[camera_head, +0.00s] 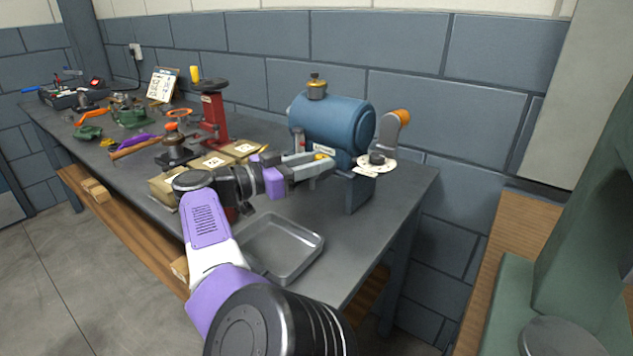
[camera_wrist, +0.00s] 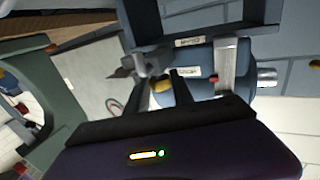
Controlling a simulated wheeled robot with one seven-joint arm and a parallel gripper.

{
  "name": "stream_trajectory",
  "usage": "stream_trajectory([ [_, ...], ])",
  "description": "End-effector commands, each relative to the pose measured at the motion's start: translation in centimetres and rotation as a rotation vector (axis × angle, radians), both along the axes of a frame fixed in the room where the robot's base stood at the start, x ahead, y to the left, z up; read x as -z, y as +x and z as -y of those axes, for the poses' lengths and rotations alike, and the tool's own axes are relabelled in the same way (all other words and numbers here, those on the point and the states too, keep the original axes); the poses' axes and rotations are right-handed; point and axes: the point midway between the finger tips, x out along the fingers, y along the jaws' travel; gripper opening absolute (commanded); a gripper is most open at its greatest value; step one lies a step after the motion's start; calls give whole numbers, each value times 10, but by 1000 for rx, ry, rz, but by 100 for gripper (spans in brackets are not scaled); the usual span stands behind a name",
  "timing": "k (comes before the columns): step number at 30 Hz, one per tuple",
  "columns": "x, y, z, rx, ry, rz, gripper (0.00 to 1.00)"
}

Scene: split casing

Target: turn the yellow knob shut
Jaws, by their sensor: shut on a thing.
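The yellow knob (camera_head: 320,156) sits low on the front of the blue tank (camera_head: 335,125), and only a small part shows in the head view. In the wrist view the yellow knob (camera_wrist: 161,86) lies between the two dark fingers, in front of the tank (camera_wrist: 205,62). My gripper (camera_head: 325,163) reaches in from the left and is shut on the knob; the wrist view shows its fingertips (camera_wrist: 163,82) on either side. The fingers hide much of the knob, and I cannot tell how far it is turned.
A round white plate (camera_head: 376,166) and an upright orange-tipped lever (camera_head: 398,125) stand right of the tank. An empty grey tray (camera_head: 285,248) lies at the bench's front edge. A red stand (camera_head: 213,118) and small boxes (camera_head: 212,163) are to the left. Tools crowd the far left.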

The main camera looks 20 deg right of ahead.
Motion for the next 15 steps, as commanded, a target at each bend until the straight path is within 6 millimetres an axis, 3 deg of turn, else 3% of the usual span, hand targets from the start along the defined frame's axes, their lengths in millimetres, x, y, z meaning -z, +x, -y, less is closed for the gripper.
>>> stream_trajectory([
  [1,12,6,-6,-19,4,-3,0],
  [15,6,3,-6,42,2,-1,0],
])
